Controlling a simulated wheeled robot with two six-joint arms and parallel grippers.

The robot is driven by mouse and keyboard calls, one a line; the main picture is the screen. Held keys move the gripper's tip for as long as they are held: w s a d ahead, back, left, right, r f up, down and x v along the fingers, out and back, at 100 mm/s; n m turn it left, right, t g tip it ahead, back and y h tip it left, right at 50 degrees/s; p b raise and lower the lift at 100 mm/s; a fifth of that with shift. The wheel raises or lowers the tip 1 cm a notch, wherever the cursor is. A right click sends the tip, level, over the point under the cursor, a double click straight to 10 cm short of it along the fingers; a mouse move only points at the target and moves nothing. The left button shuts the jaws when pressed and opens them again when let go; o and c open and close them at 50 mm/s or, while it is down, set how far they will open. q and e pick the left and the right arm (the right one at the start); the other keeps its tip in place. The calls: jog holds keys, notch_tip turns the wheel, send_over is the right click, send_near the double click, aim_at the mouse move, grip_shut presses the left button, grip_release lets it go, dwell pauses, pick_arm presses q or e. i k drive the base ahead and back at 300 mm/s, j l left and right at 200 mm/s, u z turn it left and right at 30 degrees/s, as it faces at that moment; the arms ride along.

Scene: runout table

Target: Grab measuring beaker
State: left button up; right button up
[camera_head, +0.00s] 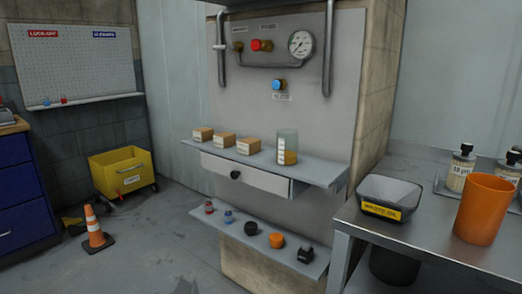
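A clear measuring beaker (287,147) stands upright on the upper grey shelf of the wall panel, to the right of three small boxes. An orange-yellow band or content shows in its lower part; I cannot tell which. Neither of my grippers is in view, and nothing touches the beaker.
The three boxes (224,141) sit on the same shelf (318,172). A lower shelf (238,237) holds several small parts. At right a metal table (432,246) carries a grey labelled tray (389,194), an orange cup (485,209) and bottles (460,168). A cone (95,230) and yellow cart (121,172) stand at left.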

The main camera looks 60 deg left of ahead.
aim_at(286, 139)
jog(key=u, duration=1.8)
jog(key=i+l+u, duration=0.2)
jog(key=l, duration=0.15)
jog(key=l+u, duration=0.2)
jog(key=l, duration=0.15)
